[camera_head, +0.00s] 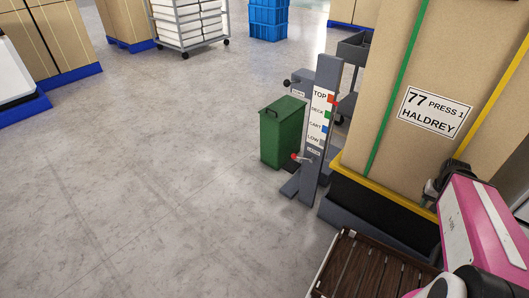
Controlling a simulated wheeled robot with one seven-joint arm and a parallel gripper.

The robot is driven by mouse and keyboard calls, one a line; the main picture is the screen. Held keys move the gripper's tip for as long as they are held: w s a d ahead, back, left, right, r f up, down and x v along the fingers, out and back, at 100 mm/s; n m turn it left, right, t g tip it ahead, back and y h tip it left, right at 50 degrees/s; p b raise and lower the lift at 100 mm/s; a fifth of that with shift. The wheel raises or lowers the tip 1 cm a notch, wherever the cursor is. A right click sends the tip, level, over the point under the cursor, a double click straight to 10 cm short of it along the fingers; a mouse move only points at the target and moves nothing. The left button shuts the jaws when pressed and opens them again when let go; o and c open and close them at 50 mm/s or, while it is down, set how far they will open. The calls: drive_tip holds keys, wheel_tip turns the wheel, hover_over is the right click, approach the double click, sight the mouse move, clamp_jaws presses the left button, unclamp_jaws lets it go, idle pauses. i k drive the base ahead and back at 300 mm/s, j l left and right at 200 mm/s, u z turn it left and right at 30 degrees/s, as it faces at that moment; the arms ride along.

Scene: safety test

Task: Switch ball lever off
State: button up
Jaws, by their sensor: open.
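A grey upright post (322,125) carries a white label strip reading TOP, DECK, CART and LOW, with coloured tabs down its right edge. A small red ball (294,156) on a short lever sticks out left near the post's lower part, beside a small plate too small to read. A black ball knob (287,83) juts left from a grey box behind the post. I cannot tell which of these is the ball lever. My gripper (434,190), black and seen only in part, is at the right before the large carton, apart from the post. It looks empty.
A green bin (283,132) stands just left of the post. A large carton (410,70) labelled 77 PRESS 1 HALDREY is right of it, on a yellow-edged base. A dark slatted surface (365,268) is at the bottom. Floor to the left is clear.

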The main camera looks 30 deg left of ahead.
sight(293, 156)
drive_tip(key=j+u, duration=0.15)
drive_tip(key=j, duration=0.25)
drive_tip(key=i+j+u, duration=0.15)
drive_tip(key=j, duration=0.2)
drive_tip(key=i+j+u, duration=0.15)
drive_tip(key=j, duration=0.25)
drive_tip(key=j+u, duration=0.15)
drive_tip(key=j, duration=0.25)
drive_tip(key=i+j+u, duration=0.1)
drive_tip(key=k+j+z, duration=0.2)
drive_tip(key=j, duration=0.25)
drive_tip(key=j+z, duration=0.15)
drive_tip(key=j, duration=0.35)
